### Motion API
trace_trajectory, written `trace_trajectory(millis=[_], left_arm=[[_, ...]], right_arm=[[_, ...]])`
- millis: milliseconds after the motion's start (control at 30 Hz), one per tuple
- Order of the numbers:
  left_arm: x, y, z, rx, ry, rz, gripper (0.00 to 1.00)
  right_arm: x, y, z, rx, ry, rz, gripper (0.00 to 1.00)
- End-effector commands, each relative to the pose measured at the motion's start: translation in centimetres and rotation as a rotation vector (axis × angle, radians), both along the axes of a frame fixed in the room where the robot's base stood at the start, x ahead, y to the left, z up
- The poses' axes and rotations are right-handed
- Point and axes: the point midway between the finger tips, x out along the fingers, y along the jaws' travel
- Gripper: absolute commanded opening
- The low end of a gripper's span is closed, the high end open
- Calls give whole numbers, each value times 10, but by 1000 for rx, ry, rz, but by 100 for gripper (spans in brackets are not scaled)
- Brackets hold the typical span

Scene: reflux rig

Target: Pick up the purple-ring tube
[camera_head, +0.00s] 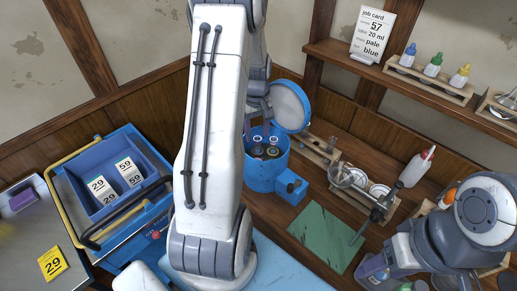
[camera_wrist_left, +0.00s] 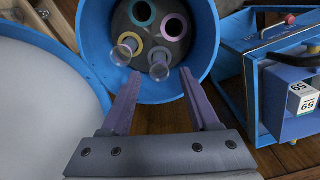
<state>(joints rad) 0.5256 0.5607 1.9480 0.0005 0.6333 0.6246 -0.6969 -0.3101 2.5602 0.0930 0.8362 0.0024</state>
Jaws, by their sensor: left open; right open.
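The purple-ring tube position (camera_wrist_left: 173,27) shows in the left wrist view as a purple ring in the dark rotor of the blue round drum (camera_wrist_left: 93,50). The same open drum is in the head view (camera_head: 262,177), where I cannot tell the ring colours apart. My left gripper (camera_wrist_left: 162,98) is open and empty, its fingers pointing at the drum's near rim, short of the purple ring. In the head view my left arm hides much of it. My right gripper (camera_head: 375,267) is low at the right, open, away from the drum.
A green ring (camera_wrist_left: 142,13) and a yellow ring (camera_wrist_left: 130,42) sit beside the purple one. Clear tubes stick up nearer my fingers. The open lid (camera_head: 290,107) stands beside the drum. A wooden rack (camera_head: 315,152) and green mat (camera_head: 322,237) lie rightward; a blue bin (camera_head: 75,187) leftward.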

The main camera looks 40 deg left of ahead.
Motion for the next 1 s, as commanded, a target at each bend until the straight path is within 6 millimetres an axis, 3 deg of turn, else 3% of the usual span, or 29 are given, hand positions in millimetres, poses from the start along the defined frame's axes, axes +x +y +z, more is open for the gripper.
trace_trajectory(millis=[167, 500, 767, 867, 933, 1000], left_arm=[[0, -1, -11, -1, 2, -2, 62], [1, -1, -53, -1, 0, -2, 62], [1, -1, -57, 1, -1, -2, 62], [1, -1, -57, 1, -1, -2, 31], [1, -1, -57, 1, -1, -2, 4], [1, -1, -57, 1, -1, -2, 0]], right_arm=[[0, 0, 7, 0, 0, 0, 61], [0, 0, 25, 0, 0, 1, 61], [0, 0, 25, 0, 0, 2, 61], [0, 0, 25, 0, 0, 2, 61], [0, 0, 25, 0, 0, 2, 61], [0, 0, 25, 0, 0, 2, 61]])
